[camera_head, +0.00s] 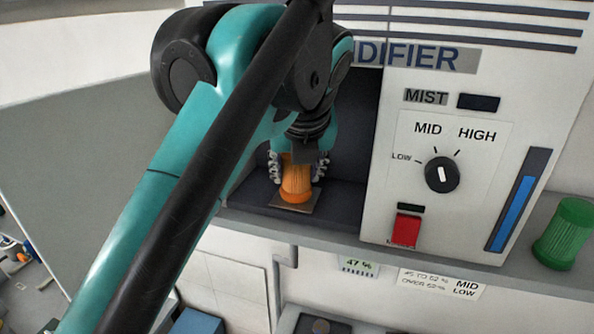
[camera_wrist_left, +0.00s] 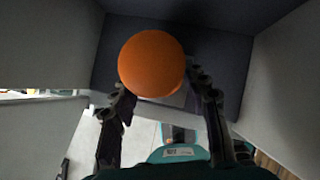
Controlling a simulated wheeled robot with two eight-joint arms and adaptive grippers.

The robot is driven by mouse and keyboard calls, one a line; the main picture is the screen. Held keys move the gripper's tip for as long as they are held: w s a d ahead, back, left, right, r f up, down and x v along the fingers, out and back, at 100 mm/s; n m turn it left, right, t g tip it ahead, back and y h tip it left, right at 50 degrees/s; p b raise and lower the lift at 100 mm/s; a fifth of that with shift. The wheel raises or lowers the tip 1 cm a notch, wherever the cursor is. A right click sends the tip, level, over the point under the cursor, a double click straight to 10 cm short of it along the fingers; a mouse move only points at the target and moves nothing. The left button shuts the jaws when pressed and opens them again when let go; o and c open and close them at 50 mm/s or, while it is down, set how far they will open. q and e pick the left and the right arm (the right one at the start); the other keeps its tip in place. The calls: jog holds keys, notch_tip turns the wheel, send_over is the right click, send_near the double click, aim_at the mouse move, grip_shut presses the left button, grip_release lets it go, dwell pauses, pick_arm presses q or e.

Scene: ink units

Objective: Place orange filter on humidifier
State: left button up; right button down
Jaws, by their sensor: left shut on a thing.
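The orange filter (camera_head: 296,181) is a ribbed cylinder, upright in the dark recess of the humidifier (camera_head: 385,180), at or just above a small square plate (camera_head: 293,207). My left gripper (camera_head: 298,165) reaches down into the recess and is shut on the filter, one finger on each side. In the left wrist view the filter's round orange top (camera_wrist_left: 151,63) sits between the fingertips (camera_wrist_left: 160,90). Whether the filter's bottom touches the plate is hard to tell. My right gripper is not in view.
The humidifier front has a mist dial (camera_head: 442,174), a red switch (camera_head: 405,230) and a blue level bar (camera_head: 514,213). A green ribbed cylinder (camera_head: 564,233) stands on the shelf at right. Below the shelf are a 47 % display (camera_head: 358,267) and a label (camera_head: 440,284). Recess walls flank my gripper.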

pick_arm(q)
jog(key=shift+s+f, duration=0.2)
jog(key=shift+s, duration=0.05)
jog(key=o, duration=1.2)
jog(key=shift+w, duration=0.1)
jog(key=shift+o, duration=0.2)
jog(key=shift+w, duration=0.2)
jog(key=shift+s+r, duration=0.25)
jog(key=shift+r, duration=0.1)
jog(key=s+d+b, duration=0.1)
jog(key=s+b, duration=0.2)
jog(key=s, duration=0.9)
jog(key=shift+s+r, duration=0.15)
jog(key=shift+r, duration=0.2)
jog(key=shift+s, duration=0.1)
